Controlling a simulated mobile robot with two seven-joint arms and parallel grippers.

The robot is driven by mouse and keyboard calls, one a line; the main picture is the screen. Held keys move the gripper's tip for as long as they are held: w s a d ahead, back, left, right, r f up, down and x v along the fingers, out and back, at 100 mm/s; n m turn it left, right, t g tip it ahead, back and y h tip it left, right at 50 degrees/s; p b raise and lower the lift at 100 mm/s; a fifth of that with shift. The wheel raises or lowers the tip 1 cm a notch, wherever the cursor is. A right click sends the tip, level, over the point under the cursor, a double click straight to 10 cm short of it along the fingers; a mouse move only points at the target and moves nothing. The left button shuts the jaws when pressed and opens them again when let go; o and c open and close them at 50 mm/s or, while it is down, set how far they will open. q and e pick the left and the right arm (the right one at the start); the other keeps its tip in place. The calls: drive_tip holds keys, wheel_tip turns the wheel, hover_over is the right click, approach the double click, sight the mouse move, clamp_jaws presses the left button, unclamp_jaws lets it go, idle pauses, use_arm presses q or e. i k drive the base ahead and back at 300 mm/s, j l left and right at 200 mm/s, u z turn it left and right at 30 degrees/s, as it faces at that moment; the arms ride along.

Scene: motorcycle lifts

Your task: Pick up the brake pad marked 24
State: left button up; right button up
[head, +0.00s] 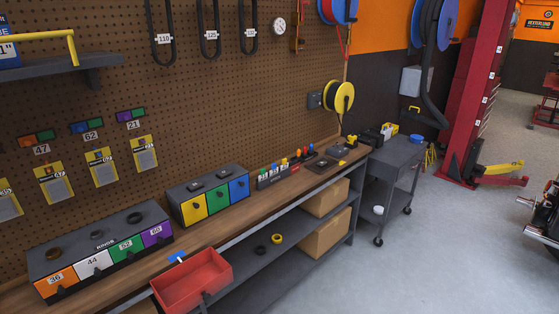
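Several yellow-carded packs with grey pads hang in a row on the pegboard at the left. One pack (54,184) hangs under a tag (41,149) reading 47. Another pack (103,168) hangs under a tag (91,135) reading 62, and a third pack (144,154) under a tag (131,125) reading 21. A further pack (8,200) is cut off at the left edge. The small print on the packs is too small to read surely, and I cannot make out a 24 on any. Neither gripper shows in this view.
A wooden workbench (215,224) runs below the pegboard. It carries a drawer box (95,232), a second drawer box (205,183) and small tools. A red tray (192,280) is at its front edge. A grey cart (398,155) stands beyond.

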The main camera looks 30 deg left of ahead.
sight(196, 186)
drive_tip(key=i+u, duration=0.5)
drive_tip(key=i+l+u, duration=0.45)
drive_tip(key=i+l, duration=0.2)
drive_tip(key=i, duration=0.2)
drive_tip(key=i+l, duration=0.2)
drive_tip(key=i, duration=0.2)
drive_tip(key=u, duration=1.4)
